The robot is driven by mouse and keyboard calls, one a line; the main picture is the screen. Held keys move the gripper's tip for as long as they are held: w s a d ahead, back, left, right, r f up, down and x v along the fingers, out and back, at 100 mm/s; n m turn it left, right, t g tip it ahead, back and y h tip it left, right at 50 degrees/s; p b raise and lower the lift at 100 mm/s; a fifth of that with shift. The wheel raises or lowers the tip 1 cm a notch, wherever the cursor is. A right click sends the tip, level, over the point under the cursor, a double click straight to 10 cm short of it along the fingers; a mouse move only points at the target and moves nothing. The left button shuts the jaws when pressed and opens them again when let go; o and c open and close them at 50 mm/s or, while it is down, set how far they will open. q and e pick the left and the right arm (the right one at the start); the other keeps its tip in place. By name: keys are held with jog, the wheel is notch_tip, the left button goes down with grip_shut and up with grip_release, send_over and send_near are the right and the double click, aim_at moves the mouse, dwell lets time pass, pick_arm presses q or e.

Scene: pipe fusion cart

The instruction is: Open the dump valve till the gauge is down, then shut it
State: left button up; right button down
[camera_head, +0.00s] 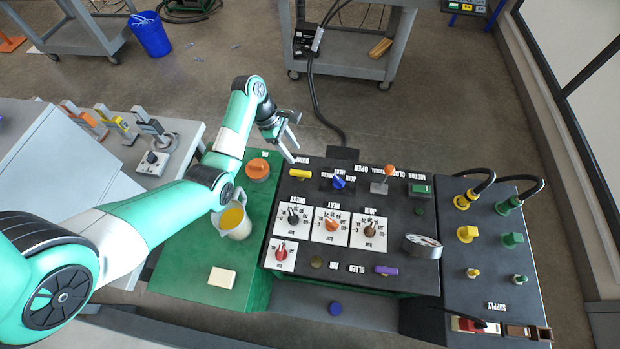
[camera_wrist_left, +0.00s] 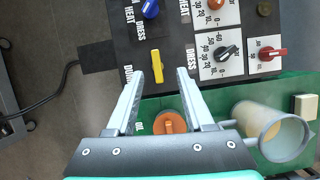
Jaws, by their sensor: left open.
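The dump valve's yellow bar handle (camera_head: 299,174) sits at the panel's far left corner, beside the DUMP label. In the left wrist view the yellow handle (camera_wrist_left: 157,66) lies between and just beyond my fingertips, roughly in line with the fingers. My left gripper (camera_head: 291,137) is open and empty, above the panel's far edge and short of the handle; it also shows in the left wrist view (camera_wrist_left: 160,76). A round silver-rimmed gauge (camera_head: 422,246) stands on the panel's right side, its reading not legible. My right gripper is not in view.
An orange oil cap (camera_head: 258,169) and a cream jug (camera_head: 235,222) are left of the panel. A blue knob (camera_head: 338,182) and an orange-topped lever (camera_head: 384,181) stand right of the handle. A purple bleed handle (camera_head: 386,270) is near the front.

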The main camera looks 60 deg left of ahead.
aim_at(300, 172)
pick_arm(q)
jog(key=shift+n, duration=0.4)
jog(key=f+b, duration=0.1)
jog(key=f, duration=0.3)
jog(key=w+f+b, duration=0.1)
jog(key=f+b, duration=0.1)
jog(key=f, duration=0.2)
jog(key=f+b, duration=0.2)
jog(key=f, duration=0.3)
jog(key=shift+w+d, duration=0.15)
jog(key=shift+w, duration=0.2)
jog(key=shift+r, duration=0.1)
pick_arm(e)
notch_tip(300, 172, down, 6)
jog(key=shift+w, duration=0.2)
pick_arm(q)
grip_shut()
